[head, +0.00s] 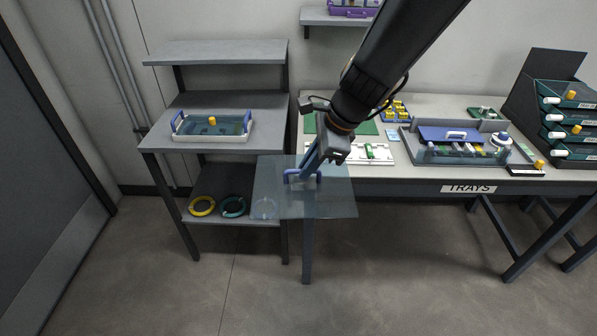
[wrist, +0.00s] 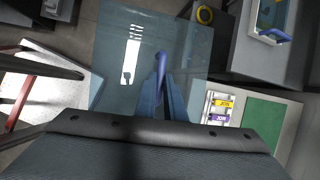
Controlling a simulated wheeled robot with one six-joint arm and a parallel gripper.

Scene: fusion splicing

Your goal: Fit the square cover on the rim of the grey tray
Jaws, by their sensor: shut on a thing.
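The square cover (head: 335,204) is a clear, bluish see-through sheet with a blue handle on top. My gripper (head: 305,174) is shut on that handle and holds the cover roughly flat in the air, in front of the gap between the left shelf unit and the bench. In the wrist view the cover (wrist: 115,55) spreads beyond my gripper (wrist: 162,75). A grey tray (head: 470,161) sits on the bench at the right, well away from the cover. It holds a blue piece, small bottles and a white roll.
A pale tray with blue handles (head: 212,139) stands on the left shelf unit. A yellow ring (head: 202,206) and a teal ring (head: 232,206) lie on its lower shelf. A green mat, a white board (head: 345,158) and stacked dark trays (head: 568,120) occupy the bench.

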